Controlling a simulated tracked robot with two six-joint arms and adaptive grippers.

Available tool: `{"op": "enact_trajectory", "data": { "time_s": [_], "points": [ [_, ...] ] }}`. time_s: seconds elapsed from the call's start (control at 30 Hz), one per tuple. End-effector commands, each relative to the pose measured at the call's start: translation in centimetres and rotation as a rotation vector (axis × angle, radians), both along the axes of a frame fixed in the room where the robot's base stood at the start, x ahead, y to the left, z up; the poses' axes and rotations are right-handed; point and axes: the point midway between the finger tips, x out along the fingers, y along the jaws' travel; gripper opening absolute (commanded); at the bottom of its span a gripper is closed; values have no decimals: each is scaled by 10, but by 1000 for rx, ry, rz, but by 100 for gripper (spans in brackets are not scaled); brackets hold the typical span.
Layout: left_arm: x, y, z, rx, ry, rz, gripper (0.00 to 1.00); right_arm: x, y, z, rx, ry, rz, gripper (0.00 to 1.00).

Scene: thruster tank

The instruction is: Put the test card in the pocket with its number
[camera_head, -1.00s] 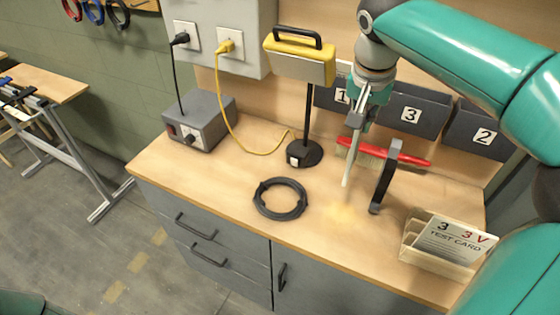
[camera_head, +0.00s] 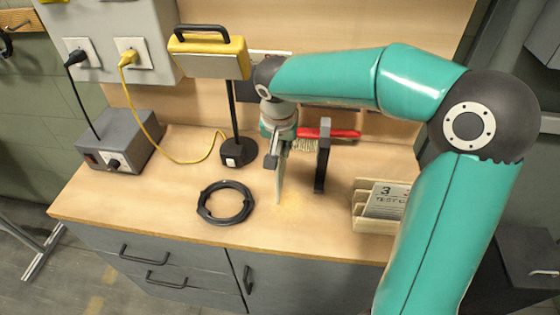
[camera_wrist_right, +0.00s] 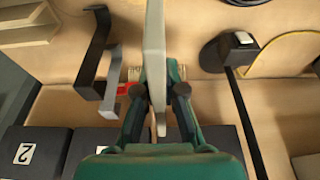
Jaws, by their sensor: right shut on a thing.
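My right gripper (camera_head: 278,150) points down over the workbench and is shut on a thin pale slab (camera_head: 280,185), seen edge-on. It also shows edge-on in the right wrist view (camera_wrist_right: 154,50), between the fingers (camera_wrist_right: 158,90). It looks like a card, but no print on it shows. A test card (camera_head: 386,200) printed with a 3 stands in the wooden rack (camera_head: 372,225) at right, partly covered by my arm. The dark pockets are mostly hidden behind my arm in the head view. In the wrist view the pocket numbered 2 (camera_wrist_right: 25,152) shows. My left gripper is not in view.
A black upright bracket (camera_head: 322,160) and a red-handled brush (camera_head: 335,133) are just right of the gripper. A yellow-topped lamp (camera_head: 232,150), a black cable coil (camera_head: 225,202) and a grey power box (camera_head: 118,140) are on the left.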

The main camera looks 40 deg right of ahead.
Motion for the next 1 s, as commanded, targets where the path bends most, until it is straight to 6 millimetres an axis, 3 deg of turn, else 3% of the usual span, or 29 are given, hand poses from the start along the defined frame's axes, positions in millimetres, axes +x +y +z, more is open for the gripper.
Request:
{"op": "enact_trajectory", "data": {
  "time_s": [0.4, 0.77, 0.8, 0.93, 1.0],
  "points": [
    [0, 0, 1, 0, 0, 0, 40, 0, 0, -44, 0, 2, 1, 0],
    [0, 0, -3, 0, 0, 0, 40, 0, 0, -48, 0, -1, 0, 0],
    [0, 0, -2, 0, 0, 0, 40, 0, 0, -47, 0, -1, 0, 12],
    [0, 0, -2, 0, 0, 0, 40, 0, 0, -46, 0, -1, 1, 33],
    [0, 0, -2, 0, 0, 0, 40, 0, 0, -46, 0, -1, 1, 34]
  ]
}}
